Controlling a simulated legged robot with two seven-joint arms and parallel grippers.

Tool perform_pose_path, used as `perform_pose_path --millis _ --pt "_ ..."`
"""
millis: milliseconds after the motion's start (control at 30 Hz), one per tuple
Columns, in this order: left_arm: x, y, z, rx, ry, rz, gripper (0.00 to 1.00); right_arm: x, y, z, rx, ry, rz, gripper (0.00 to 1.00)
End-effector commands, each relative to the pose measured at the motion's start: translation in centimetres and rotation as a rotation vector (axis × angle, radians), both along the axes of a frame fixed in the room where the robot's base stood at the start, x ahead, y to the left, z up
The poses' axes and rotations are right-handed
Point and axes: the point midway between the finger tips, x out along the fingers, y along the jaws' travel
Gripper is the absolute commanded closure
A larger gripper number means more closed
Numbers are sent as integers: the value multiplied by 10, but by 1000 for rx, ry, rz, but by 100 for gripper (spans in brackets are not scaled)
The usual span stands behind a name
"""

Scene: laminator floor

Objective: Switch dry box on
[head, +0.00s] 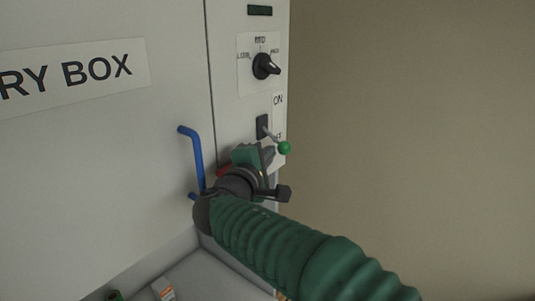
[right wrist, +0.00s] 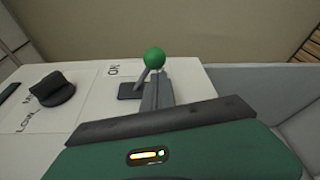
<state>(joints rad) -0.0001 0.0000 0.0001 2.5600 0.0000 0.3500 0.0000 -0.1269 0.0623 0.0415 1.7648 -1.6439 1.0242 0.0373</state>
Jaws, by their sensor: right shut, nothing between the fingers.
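The dry box (head: 100,165) is a pale cabinet labelled "RY BOX" in the head view. Its control panel carries a toggle lever with a green ball (head: 285,148), set in a dark slot below the "ON" label (head: 278,100). The lever sticks out and points down to the right. My right gripper (head: 266,158) is shut and empty, just below and left of the lever. In the right wrist view the ball (right wrist: 154,58) shows just past the grey fingertips (right wrist: 157,84); I cannot tell whether they touch the lever. My left gripper is not in view.
A black rotary knob (head: 265,66) sits above the lever, below a dark green display (head: 259,10). A blue door handle (head: 194,158) stands left of my gripper. Small items lie on a grey surface (head: 205,275) below. The wall right of the panel is bare.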

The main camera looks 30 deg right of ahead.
Motion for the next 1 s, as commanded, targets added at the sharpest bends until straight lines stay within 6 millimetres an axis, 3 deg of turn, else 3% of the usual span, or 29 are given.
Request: perform_pose_path --millis 1000 --pt "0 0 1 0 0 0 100 -9 -4 13 -52 126 0 100"
